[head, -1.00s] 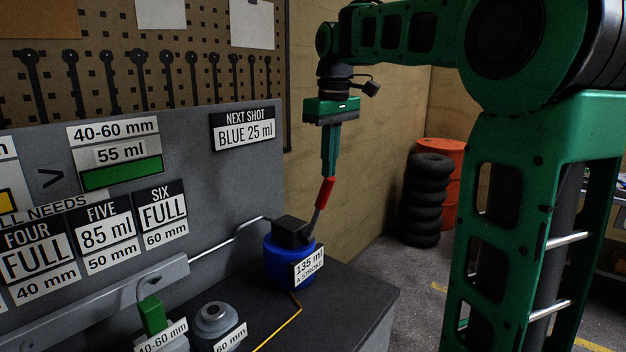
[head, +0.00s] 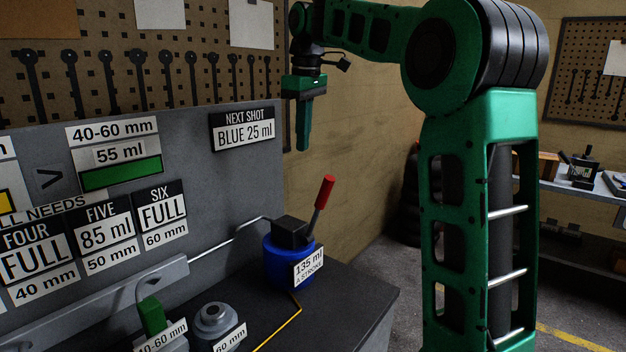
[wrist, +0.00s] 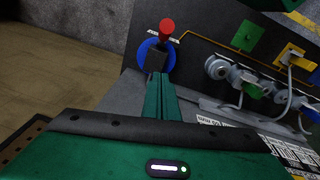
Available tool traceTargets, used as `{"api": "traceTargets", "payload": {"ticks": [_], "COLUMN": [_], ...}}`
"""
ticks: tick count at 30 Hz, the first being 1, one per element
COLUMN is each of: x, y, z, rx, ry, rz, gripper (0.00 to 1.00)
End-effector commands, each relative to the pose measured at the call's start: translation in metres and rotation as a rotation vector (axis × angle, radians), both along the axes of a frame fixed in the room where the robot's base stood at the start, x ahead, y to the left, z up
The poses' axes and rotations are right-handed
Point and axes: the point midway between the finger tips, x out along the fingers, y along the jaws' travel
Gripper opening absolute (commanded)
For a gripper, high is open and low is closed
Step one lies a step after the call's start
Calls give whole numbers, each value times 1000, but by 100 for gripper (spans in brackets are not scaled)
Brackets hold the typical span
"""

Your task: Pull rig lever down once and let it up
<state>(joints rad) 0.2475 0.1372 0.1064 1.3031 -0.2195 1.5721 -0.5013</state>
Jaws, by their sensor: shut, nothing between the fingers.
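The rig lever (head: 323,191) has a red grip and tilts up to the right from the blue pump (head: 288,262), which is labelled 135 ml a stroke. My gripper (head: 303,147) points down, shut and empty, above and to the left of the red grip, with a clear gap between them. In the wrist view, the fingertips of my gripper (wrist: 160,76) lie in front of the pump's dark block, and the red grip (wrist: 167,26) shows beyond them. The blue pump (wrist: 149,67) is partly hidden behind the fingers there.
A grey panel (head: 190,170) with several signs stands behind the bench; one sign (head: 243,130) reads NEXT SHOT BLUE 25 ml. A green valve handle (head: 152,314) and a grey round fitting (head: 213,318) are left of the pump. Free air surrounds the lever's right side.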

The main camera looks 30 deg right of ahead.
Motion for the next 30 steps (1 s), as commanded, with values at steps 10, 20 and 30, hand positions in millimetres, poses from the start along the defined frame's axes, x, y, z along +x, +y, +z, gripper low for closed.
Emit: {"api": "traceTargets", "payload": {"ticks": [10, 20, 30], "x": [6, -12, -22], "y": [1, -15, -21], "z": [-62, -93, -97], "rx": [2, 3, 2], "ry": [4, 0, -1], "rz": [2, -3, 0], "gripper": [0, 0, 0]}}
